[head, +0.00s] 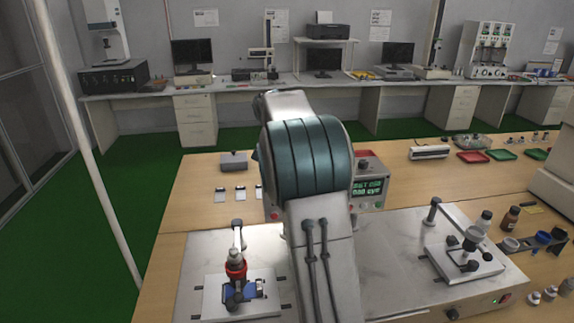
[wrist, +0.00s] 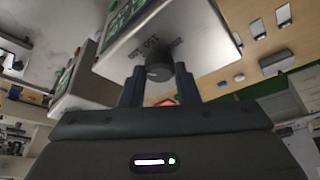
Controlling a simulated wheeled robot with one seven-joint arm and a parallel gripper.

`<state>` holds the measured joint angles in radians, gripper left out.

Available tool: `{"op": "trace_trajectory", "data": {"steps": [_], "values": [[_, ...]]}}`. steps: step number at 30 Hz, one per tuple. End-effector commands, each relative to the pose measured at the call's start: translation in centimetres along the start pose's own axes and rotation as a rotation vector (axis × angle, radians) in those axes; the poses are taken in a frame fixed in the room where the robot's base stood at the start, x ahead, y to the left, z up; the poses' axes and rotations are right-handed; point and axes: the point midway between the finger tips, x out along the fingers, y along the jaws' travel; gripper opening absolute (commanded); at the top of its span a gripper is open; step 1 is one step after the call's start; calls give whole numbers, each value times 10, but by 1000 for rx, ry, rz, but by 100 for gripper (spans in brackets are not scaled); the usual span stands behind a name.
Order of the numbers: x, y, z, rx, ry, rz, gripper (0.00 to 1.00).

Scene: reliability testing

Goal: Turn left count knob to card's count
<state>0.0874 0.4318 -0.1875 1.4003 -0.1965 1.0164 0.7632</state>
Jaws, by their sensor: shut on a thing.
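In the wrist view, a dark round knob (wrist: 158,68) sits on the pale front panel of a box (wrist: 205,45) with a green display. Printed numbers, seen upside down, run round the knob. My gripper (wrist: 159,76) has one finger on each side of the knob and is shut on it. In the head view my arm hides the gripper and the knob. A control box with a lit green display (head: 366,188) shows right of my arm. Small pale cards (head: 220,194) lie on the table left of my arm; their print is too small to read.
A second box (wrist: 72,85) with a green display stands beside the held knob's box in the wrist view. Metal plates with test fixtures (head: 236,272) (head: 468,248) stand left and right of my arm. Bottles (head: 510,218) and red and green trays (head: 473,157) are at the right.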

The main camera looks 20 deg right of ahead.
Motion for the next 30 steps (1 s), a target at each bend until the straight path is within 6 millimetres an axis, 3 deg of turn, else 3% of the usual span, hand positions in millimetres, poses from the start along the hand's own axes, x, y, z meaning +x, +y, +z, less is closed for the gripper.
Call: {"op": "trace_trajectory", "data": {"steps": [16, 17, 19, 30], "values": [[-1, -1, 0, 24, 1, 8, 6], [-1, -1, 0, 24, 1, 8, 34], [-1, -1, 0, 24, 0, 8, 50], [-6, -1, 0, 24, 2, 7, 50]]}}
